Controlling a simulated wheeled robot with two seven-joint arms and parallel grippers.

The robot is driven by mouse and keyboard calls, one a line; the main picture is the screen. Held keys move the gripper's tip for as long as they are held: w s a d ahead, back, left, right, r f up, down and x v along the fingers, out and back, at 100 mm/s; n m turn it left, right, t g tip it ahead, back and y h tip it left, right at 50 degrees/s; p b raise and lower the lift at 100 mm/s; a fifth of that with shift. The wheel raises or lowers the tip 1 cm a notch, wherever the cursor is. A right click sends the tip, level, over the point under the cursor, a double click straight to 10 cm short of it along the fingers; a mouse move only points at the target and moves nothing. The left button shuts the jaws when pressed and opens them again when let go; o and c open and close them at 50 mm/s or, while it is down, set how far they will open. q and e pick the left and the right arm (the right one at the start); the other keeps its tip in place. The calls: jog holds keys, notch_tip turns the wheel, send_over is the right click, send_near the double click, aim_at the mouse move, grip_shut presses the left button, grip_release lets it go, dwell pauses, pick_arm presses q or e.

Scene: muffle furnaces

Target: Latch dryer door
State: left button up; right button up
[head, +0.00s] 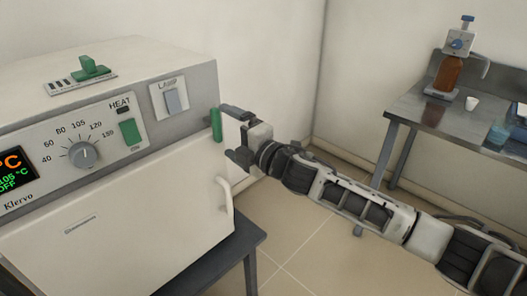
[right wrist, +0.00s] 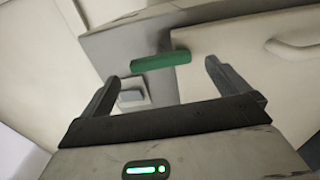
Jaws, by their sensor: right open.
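The dryer (head: 130,70) is a cream and grey cabinet at the left of the head view. Its cream door (head: 120,225) looks swung to against the body, with a curved pale handle (head: 226,195) at its right side. The green latch lever (head: 215,125) stands upright at the right edge of the front, above the handle. My right gripper (head: 230,134) is open just right of the lever. In the right wrist view the lever (right wrist: 160,61) lies across the gap between the open fingertips (right wrist: 161,70); contact cannot be told. My left gripper is not in view.
The front panel carries a dial (head: 83,155), a green heat switch (head: 130,132) and a lamp switch (head: 171,100). A green object (head: 92,68) sits on top. A metal table (head: 420,108) with a brown bottle (head: 450,74) stands at the right. Floor between is clear.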

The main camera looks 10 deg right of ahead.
pick_arm(q)
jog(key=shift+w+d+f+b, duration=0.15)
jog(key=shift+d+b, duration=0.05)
jog(key=shift+b, duration=0.6)
pick_arm(e)
jog(key=v, duration=1.2)
jog(key=shift+s+d, duration=0.2)
jog(key=shift+s, duration=0.15)
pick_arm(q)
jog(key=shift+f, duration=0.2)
pick_arm(e)
jog(key=s+d+f+m+g+h, duration=0.2)
jog(key=s+f+m+h, duration=0.1)
jog(key=s+f+m, duration=0.7)
jog(key=s+d+f+m+g+h, duration=0.2)
jog(key=s+f+m+h, duration=0.2)
jog(key=s+f+m, duration=0.7)
notch_tip(320, 180, down, 7)
jog(key=shift+f+m+h, duration=0.1)
jog(key=shift+m+h, duration=0.2)
jog(key=shift+m, duration=0.6)
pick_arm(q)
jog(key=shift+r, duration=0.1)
pick_arm(e)
jog(key=shift+s, duration=0.15)
